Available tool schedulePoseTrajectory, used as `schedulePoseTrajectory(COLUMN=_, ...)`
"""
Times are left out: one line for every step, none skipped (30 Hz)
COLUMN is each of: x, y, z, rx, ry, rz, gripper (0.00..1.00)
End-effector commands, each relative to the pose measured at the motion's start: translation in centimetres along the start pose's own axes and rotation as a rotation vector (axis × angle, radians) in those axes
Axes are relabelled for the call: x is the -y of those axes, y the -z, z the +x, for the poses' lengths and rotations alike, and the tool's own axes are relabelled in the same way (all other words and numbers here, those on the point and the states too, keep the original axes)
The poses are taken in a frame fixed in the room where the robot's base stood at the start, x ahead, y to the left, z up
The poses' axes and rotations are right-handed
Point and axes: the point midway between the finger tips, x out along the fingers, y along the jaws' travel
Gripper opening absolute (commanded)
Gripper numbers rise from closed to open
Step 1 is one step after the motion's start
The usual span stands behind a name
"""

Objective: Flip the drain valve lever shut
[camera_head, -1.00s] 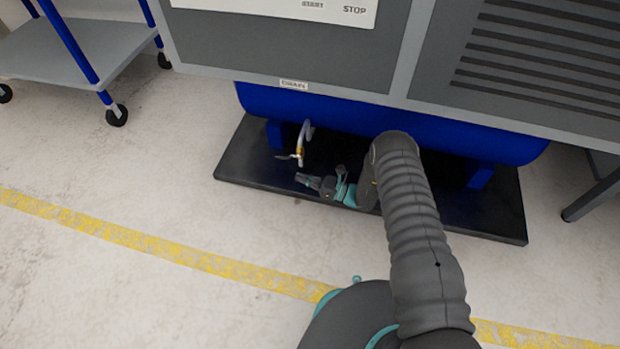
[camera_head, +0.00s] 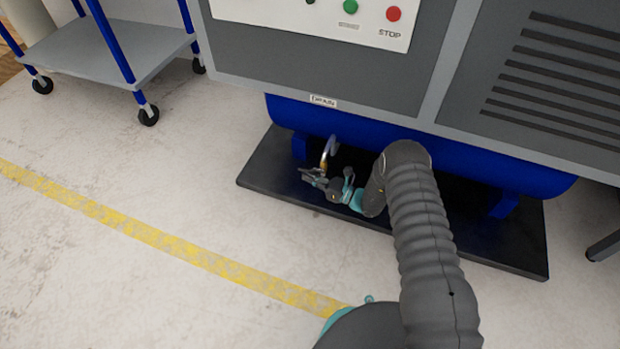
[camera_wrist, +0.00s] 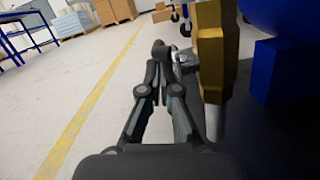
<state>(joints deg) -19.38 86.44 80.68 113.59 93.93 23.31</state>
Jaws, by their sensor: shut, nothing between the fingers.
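The brass drain valve (camera_head: 324,160) hangs under the blue tank (camera_head: 400,140), below a small label. In the wrist view the brass valve body (camera_wrist: 216,50) stands upright just right of my fingers. A short silver metal piece, seemingly the lever (camera_wrist: 186,62), juts from the valve towards my fingertips. It is partly hidden, and I cannot tell whether they touch. My gripper (camera_wrist: 160,50) is shut and empty. In the head view my gripper (camera_head: 307,177) is low over the black base, at the valve's lower left, and hides the lever there.
The black base plate (camera_head: 262,172) lies under the tank. The grey machine cabinet (camera_head: 260,45) with its buttons overhangs it. A blue-legged cart (camera_head: 95,55) stands at the upper left. The floor left of the valve is clear, with a yellow line (camera_head: 150,235).

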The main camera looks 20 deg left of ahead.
Motion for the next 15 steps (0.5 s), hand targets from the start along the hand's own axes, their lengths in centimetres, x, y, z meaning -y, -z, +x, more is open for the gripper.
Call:
schedulePoseTrajectory(x=0.0, y=0.0, z=0.0, rx=0.000, ry=0.000, rz=0.000, gripper=0.00)
schedulePoseTrajectory(x=0.0, y=-0.1, z=0.0, rx=0.000, ry=0.000, rz=-0.001, gripper=0.00)
schedulePoseTrajectory(x=0.0, y=-0.2, z=0.1, rx=0.000, ry=0.000, rz=-0.001, gripper=0.00)
schedulePoseTrajectory(x=0.1, y=-0.3, z=0.2, rx=0.001, ry=0.000, rz=-0.002, gripper=0.00)
schedulePoseTrajectory(x=0.1, y=-0.5, z=0.2, rx=0.001, ry=-0.001, rz=-0.002, gripper=0.00)
schedulePoseTrajectory(x=0.0, y=-0.7, z=0.3, rx=0.001, ry=0.000, rz=-0.002, gripper=0.00)
schedulePoseTrajectory(x=0.0, y=-0.8, z=0.4, rx=0.001, ry=0.000, rz=-0.001, gripper=0.00)
schedulePoseTrajectory(x=0.0, y=-0.9, z=0.5, rx=0.001, ry=0.000, rz=-0.001, gripper=0.00)
schedulePoseTrajectory(x=0.0, y=-1.1, z=0.5, rx=0.001, ry=0.000, rz=-0.002, gripper=0.00)
schedulePoseTrajectory(x=0.0, y=-1.2, z=0.5, rx=0.002, ry=0.000, rz=-0.002, gripper=0.00)
schedulePoseTrajectory(x=0.0, y=-1.3, z=0.5, rx=0.002, ry=0.000, rz=-0.002, gripper=0.00)
schedulePoseTrajectory(x=0.0, y=-1.3, z=0.6, rx=0.002, ry=0.000, rz=-0.003, gripper=0.00)
schedulePoseTrajectory(x=0.0, y=-1.3, z=0.6, rx=0.003, ry=0.000, rz=-0.003, gripper=0.00)
schedulePoseTrajectory(x=0.0, y=-1.4, z=0.6, rx=0.003, ry=-0.001, rz=-0.004, gripper=0.00)
schedulePoseTrajectory(x=0.0, y=-1.4, z=0.6, rx=0.004, ry=-0.001, rz=-0.004, gripper=0.00)
